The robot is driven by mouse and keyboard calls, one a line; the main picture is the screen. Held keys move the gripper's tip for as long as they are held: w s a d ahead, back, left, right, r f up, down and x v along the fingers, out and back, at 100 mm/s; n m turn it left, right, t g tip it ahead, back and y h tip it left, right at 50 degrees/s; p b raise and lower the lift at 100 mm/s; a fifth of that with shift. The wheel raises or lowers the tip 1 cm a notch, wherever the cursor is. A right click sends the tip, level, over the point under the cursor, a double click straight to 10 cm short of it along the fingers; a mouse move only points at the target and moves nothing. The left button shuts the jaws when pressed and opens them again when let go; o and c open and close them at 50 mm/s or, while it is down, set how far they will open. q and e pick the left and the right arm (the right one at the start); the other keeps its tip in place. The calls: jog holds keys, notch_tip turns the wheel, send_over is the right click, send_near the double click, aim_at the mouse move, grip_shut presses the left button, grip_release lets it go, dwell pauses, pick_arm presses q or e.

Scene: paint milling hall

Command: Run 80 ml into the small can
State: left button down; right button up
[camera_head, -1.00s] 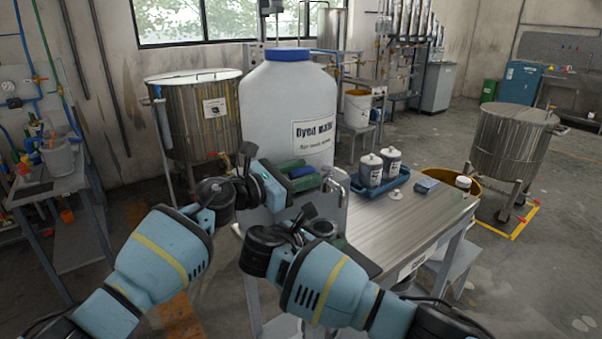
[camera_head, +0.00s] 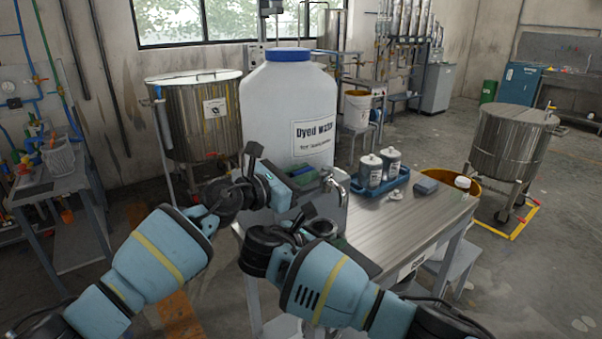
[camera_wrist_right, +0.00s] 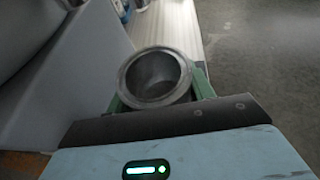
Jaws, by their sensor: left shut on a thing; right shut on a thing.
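A large pale container (camera_head: 285,95) labelled "Dyed Water", with a blue cap, stands at the table's near left end. Its metal tap (camera_head: 337,187) points out at lower right. My left gripper (camera_head: 304,180) is at the tap, shut on a small blue part that looks like the tap handle (camera_head: 303,171); its fingers hide most of it. My right gripper (camera_head: 318,232) is lower, below the tap. In the right wrist view its green fingers are shut around the small metal can (camera_wrist_right: 156,78), open mouth facing the camera. The can's inside looks grey; no stream or level shows clearly.
The table's front middle is clear.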

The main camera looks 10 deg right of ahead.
aim_at(304, 170)
pick_arm(q)
jog(key=shift+s+d+n+t, duration=0.1)
jog(key=shift+s+n+t, duration=0.1)
jog(key=shift+n+t, duration=0.25)
jog(key=c, duration=1.3)
grip_release()
jog(key=shift+c, duration=0.2)
notch_tip(304, 170, up, 10)
